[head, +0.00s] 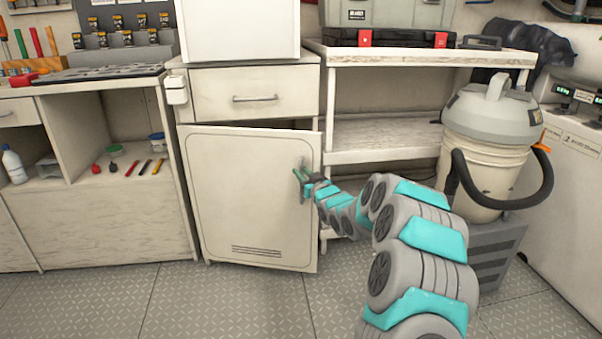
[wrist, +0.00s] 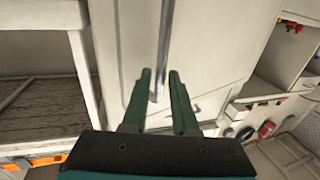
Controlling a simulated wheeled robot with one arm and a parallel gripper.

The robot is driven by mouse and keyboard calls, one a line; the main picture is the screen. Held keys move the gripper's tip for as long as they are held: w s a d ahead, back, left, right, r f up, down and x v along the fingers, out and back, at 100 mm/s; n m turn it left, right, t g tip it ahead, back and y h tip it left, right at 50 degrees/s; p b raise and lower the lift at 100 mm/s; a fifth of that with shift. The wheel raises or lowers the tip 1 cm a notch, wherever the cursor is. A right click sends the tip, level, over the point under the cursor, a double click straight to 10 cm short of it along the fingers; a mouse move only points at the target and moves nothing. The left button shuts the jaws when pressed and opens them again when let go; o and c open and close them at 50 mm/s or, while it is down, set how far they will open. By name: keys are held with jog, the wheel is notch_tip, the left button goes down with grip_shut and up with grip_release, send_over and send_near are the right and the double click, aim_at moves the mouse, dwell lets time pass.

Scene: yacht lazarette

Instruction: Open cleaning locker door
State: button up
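The cleaning locker door (head: 245,195) is a cream panel with a vent near its bottom, below a drawer. It stands slightly ajar, its right edge swung out from the cabinet and a dark gap along its top. Its upright handle (head: 303,180) is at the right edge, partly hidden by my gripper (head: 308,181). In the wrist view, the metal handle (wrist: 164,45) runs down between the two green fingers of my gripper (wrist: 160,75). The fingers are apart with the bar between them; a small gap shows beside it. The locker's inside is hidden.
A drawer (head: 255,97) with its own handle is above the door. An open shelf (head: 380,135) stands right of the locker. A bucket vacuum (head: 490,130) stands further right. The diamond-plate floor (head: 220,300) before the door looks clear.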

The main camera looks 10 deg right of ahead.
jog(key=shift+w+a, duration=0.1)
jog(key=shift+w, duration=0.25)
grip_shut()
dwell(1.3)
